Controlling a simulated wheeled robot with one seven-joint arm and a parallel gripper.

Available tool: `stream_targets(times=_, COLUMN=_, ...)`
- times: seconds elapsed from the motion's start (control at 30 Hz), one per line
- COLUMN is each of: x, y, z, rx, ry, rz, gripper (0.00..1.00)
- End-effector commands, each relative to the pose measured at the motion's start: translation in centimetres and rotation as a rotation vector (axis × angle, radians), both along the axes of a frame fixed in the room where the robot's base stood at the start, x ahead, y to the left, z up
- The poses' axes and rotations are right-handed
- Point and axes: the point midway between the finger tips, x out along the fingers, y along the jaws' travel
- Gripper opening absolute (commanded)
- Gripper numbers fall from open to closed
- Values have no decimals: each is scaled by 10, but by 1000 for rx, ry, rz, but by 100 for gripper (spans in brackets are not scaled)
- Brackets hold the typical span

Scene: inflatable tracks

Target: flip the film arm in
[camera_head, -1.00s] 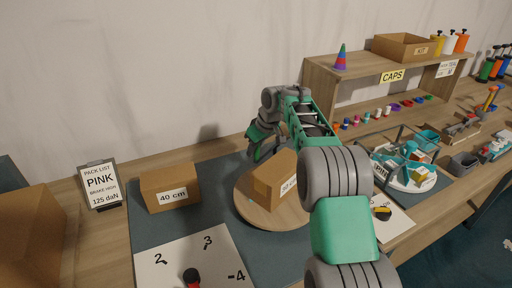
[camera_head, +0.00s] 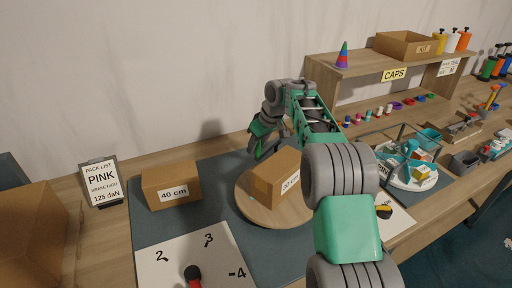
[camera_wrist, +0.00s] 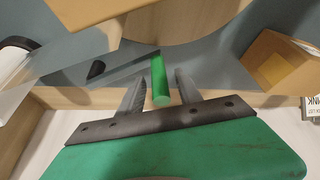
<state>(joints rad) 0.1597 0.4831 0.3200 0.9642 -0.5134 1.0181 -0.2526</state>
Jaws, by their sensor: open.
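A green cylindrical grip (camera_wrist: 159,80) shows in the wrist view beside a grey bar (camera_wrist: 120,75), which looks like the film arm. My gripper (camera_wrist: 154,82) is open, with one finger on each side of the green grip. Gaps show on both sides, and I cannot tell the depth between them. In the head view my gripper (camera_head: 262,145) is at the back edge of the blue-grey mat, behind the round wooden turntable (camera_head: 248,207). A cardboard box (camera_head: 276,176) stands on the turntable. My gripper and arm hide the film arm in the head view.
A 40 cm box (camera_head: 171,185) and a PINK pack list sign (camera_head: 103,183) stand to the left. A numbered white sheet (camera_head: 190,258) lies in front. A CAPS shelf (camera_head: 390,75) stands at the back right. A clear sheet (camera_wrist: 60,55) shows at the wrist view's left.

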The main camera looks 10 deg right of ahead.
Motion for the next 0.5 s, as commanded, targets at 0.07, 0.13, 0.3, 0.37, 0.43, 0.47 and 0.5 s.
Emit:
stream_targets(times=0.07, x=-5, y=-4, z=17, rx=-1, ry=-4, rz=-1, gripper=41)
stream_targets(times=0.13, x=-10, y=-7, z=31, rx=-1, ry=-4, rz=-1, gripper=41)
stream_targets(times=0.3, x=-18, y=-13, z=54, rx=0, ry=-1, rz=0, gripper=41)
stream_targets(times=0.37, x=-19, y=-13, z=56, rx=0, ry=0, rz=-1, gripper=41)
stream_targets(times=0.43, x=-20, y=-13, z=57, rx=0, ry=1, rz=-1, gripper=41)
stream_targets(times=0.47, x=-20, y=-13, z=57, rx=0, ry=1, rz=-1, gripper=41)
stream_targets(times=0.5, x=-20, y=-13, z=57, rx=0, ry=1, rz=-1, gripper=41)
